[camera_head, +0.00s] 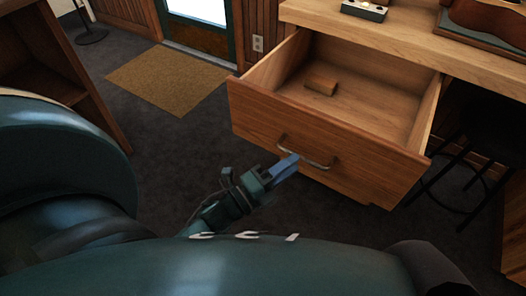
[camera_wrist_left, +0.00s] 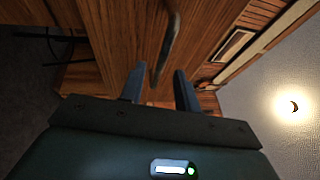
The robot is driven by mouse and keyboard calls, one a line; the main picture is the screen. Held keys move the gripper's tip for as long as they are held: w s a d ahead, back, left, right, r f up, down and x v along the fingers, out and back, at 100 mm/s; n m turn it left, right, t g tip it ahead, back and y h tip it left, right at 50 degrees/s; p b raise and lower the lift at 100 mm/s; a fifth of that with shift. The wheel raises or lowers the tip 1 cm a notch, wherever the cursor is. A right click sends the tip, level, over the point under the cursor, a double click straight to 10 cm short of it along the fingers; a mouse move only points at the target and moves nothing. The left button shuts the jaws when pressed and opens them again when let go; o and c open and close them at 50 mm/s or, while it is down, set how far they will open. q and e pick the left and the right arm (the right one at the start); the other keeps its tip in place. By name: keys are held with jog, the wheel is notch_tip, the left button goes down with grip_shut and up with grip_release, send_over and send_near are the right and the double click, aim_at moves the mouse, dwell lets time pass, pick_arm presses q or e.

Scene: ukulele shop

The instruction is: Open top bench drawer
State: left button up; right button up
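The top bench drawer (camera_head: 255,108) is pulled well out from the wooden bench, and its inside shows in the head view. A curved metal handle (camera_head: 318,163) is on its front. My left gripper (camera_head: 286,167) is at the left part of this handle. In the left wrist view, the two fingers of my left gripper (camera_wrist_left: 159,82) stand apart, with the handle (camera_wrist_left: 168,42) running down between them and gaps on both sides. The fingers do not appear closed on it. My right gripper is not in view.
A small wooden block (camera_head: 320,86) lies in the drawer. A dark stool (camera_head: 480,130) stands under the bench at right. A tan mat (camera_head: 165,78) lies on the floor before the door. A wooden shelf unit (camera_head: 50,75) stands at left. Dark floor between is clear.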

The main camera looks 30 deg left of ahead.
pick_arm(q)
jog(key=v, duration=0.9)
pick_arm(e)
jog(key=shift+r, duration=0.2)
pick_arm(q)
jog(key=shift+r, duration=0.1)
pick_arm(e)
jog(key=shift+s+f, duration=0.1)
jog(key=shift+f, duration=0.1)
